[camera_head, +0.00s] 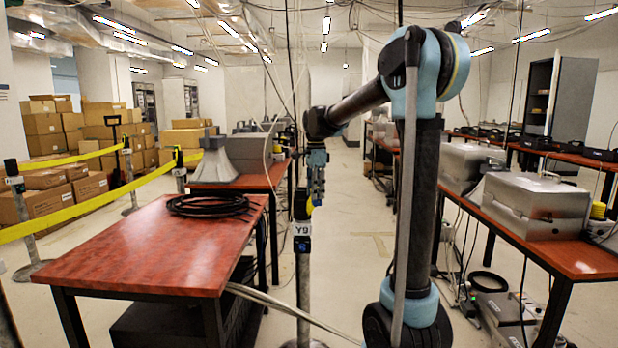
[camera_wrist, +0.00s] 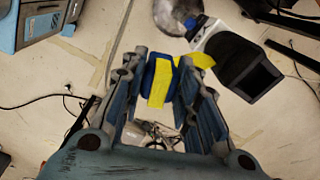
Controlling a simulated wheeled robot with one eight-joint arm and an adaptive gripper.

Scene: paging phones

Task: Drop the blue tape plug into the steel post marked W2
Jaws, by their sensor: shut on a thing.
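The blue tape plug (camera_wrist: 150,78) with a yellow tape strip is between the fingers of my gripper (camera_wrist: 162,72) in the wrist view. My gripper is shut on it, fingers pointing down. In the head view my gripper (camera_head: 316,185) is close to the top of a steel post (camera_head: 303,290) labelled Y9. In the wrist view a dark post head (camera_wrist: 235,60) with a square opening lies just right of the plug, apparently with a yellow strip beside it. I cannot tell whether plug and post touch. No W2 label is readable.
A red-topped table (camera_head: 150,245) with a coiled black cable (camera_head: 208,205) stands left of the post. Posts with yellow tape (camera_head: 70,212) and cardboard boxes are further left. Another red table (camera_head: 575,255) with metal cases is right. A floor aisle runs between.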

